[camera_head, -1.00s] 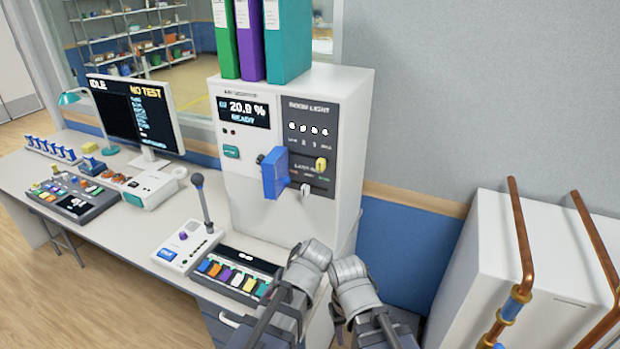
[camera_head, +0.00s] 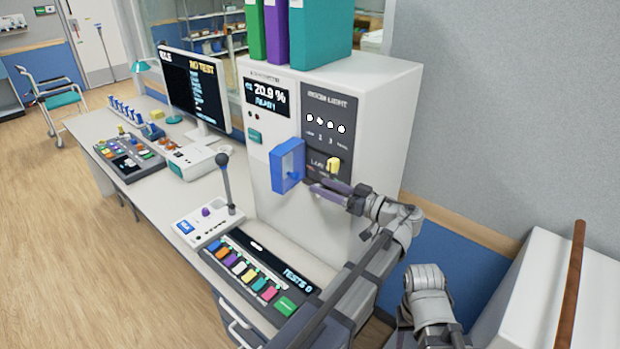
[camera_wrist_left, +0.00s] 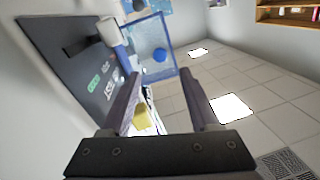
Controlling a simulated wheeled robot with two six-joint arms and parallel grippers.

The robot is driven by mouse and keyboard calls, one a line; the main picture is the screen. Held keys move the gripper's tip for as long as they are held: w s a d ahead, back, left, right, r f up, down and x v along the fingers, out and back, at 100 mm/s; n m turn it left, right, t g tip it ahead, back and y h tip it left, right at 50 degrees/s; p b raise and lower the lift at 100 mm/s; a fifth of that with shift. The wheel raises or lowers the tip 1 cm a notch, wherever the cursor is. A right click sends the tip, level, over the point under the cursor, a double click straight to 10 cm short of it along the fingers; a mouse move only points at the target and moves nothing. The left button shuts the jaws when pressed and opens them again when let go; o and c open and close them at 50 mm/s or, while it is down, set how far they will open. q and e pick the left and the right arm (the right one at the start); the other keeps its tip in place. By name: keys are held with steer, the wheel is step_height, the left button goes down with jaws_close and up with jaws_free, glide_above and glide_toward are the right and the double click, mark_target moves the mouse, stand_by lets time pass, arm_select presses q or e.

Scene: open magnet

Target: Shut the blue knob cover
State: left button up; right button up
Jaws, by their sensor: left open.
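The blue knob cover (camera_head: 288,166) stands swung out from the dark lower panel on the front of the white cabinet (camera_head: 378,110). In the left wrist view it is a blue see-through frame (camera_wrist_left: 168,72) with a round blue piece on it, beyond my fingertips. My left gripper (camera_head: 318,186) is open, just right of the cover and close to the panel; it also shows in the left wrist view (camera_wrist_left: 160,76). Nothing is between its fingers, and I cannot tell whether it touches the cover. My right gripper is out of view.
A yellow switch (camera_head: 333,165) sits on the panel just above my left gripper. Upright binders (camera_head: 320,35) stand on the cabinet. A white box with a copper pipe (camera_head: 570,290) is at the right.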

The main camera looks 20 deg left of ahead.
mark_target(298, 176)
arm_select(q)
steer(key=shift+x, duration=3.85)
jaws_close()
